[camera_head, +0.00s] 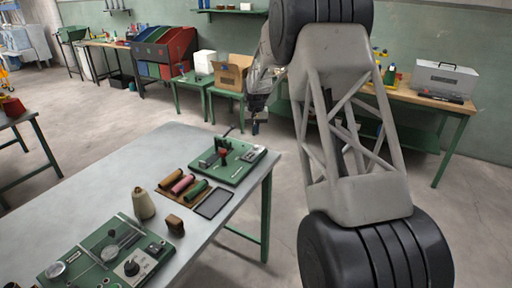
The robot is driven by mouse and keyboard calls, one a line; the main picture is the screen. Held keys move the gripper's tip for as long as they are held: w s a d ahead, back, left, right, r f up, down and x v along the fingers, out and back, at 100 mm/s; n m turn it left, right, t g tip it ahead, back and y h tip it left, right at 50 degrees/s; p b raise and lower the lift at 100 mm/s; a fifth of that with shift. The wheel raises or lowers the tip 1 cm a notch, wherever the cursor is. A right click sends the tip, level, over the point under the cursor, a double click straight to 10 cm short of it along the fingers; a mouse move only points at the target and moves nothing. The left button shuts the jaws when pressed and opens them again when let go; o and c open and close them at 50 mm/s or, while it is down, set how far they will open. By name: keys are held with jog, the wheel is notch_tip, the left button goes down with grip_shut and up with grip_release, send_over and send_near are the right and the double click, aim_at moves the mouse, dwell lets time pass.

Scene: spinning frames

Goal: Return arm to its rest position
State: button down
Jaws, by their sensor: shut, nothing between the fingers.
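My gripper (257,116) is at the upper middle of the head view, beyond the far right corner of the grey table (95,191). It points down and is above the table's height in the picture. Its fingers look small and dark, shut with nothing held. My arm folds up along the right side of the view. On the table's far right corner is a green board (235,172) with a small device on it. The gripper is apart from it, with a dark thin piece rising from the board nearby.
The table also holds brown, pink and green rolls (182,184), a dark tray (213,204), a cone of thread (143,204), a brown block (175,225) and a second green board (79,261). Behind stand a cardboard box (233,74) and a workbench with a grey case (446,79).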

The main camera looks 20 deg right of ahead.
jog(key=shift+r, duration=0.1)
dwell(0.3)
jog(key=shift+s+a+r, duration=0.1)
jog(key=shift+s+r, duration=0.3)
jog(key=s+a+r, duration=0.2)
jog(key=s+r, duration=0.4)
jog(key=s, duration=0.4)
jog(key=s+a+r+n+t, duration=0.1)
jog(key=s+a+r, duration=0.1)
jog(key=s+r, duration=0.6)
jog(key=s+a+r, duration=0.2)
jog(key=s+r, duration=0.1)
jog(key=s, duration=0.8)
jog(key=s+a+f+n, duration=0.1)
jog(key=s, duration=1.5)
jog(key=s+a+f+t, duration=0.1)
jog(key=s+a, duration=0.1)
jog(key=s, duration=1.4)
jog(key=shift+s+f+n+t, duration=0.25)
jog(key=shift+s+n+t, duration=0.05)
jog(key=shift+n, duration=0.1)
